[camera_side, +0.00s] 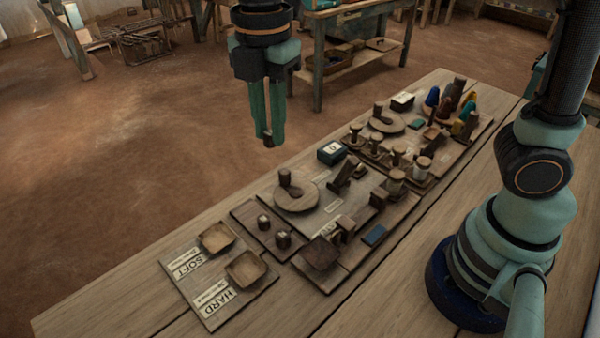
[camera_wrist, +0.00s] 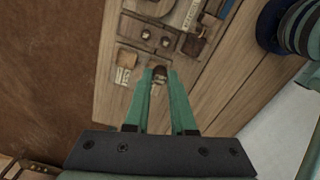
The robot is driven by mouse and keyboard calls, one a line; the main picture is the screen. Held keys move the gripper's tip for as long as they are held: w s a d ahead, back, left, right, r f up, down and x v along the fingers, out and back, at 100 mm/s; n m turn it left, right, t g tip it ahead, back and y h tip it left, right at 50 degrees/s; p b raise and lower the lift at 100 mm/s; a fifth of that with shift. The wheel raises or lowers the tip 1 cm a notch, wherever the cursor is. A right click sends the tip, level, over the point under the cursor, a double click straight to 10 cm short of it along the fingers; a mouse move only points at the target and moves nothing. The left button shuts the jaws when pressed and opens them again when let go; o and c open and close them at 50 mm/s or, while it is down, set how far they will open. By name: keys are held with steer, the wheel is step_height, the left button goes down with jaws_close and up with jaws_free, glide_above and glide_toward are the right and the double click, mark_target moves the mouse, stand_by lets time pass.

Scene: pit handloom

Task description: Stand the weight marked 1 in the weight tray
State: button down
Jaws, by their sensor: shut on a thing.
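My gripper (camera_side: 267,135) hangs high at the back left of the bench, fingers pointing down. It is shut on a small dark brown weight (camera_side: 268,141). In the wrist view the weight (camera_wrist: 159,71) shows between the fingertips; no mark is readable. Two small dark weights with pale tops, a left one (camera_side: 264,222) and a right one (camera_side: 283,239), stand on a dark wooden board (camera_side: 246,215), which may be the weight tray. They also show in the wrist view (camera_wrist: 145,34). A square dark dish (camera_side: 320,254) sits to their right.
A board marked SOFT and HARD (camera_side: 208,301) carries two shallow wooden dishes at the bench's near left. A round wooden ring with a post (camera_side: 296,197), a blue block (camera_side: 374,235) and several spools and coloured cones crowd the rest. The bench's front-left corner is clear.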

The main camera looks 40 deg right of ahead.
glide_above(320, 253)
step_height(320, 253, down, 20)
steer(key=shift+f, duration=0.2)
stand_by(0.5)
steer(key=shift+f, duration=0.1)
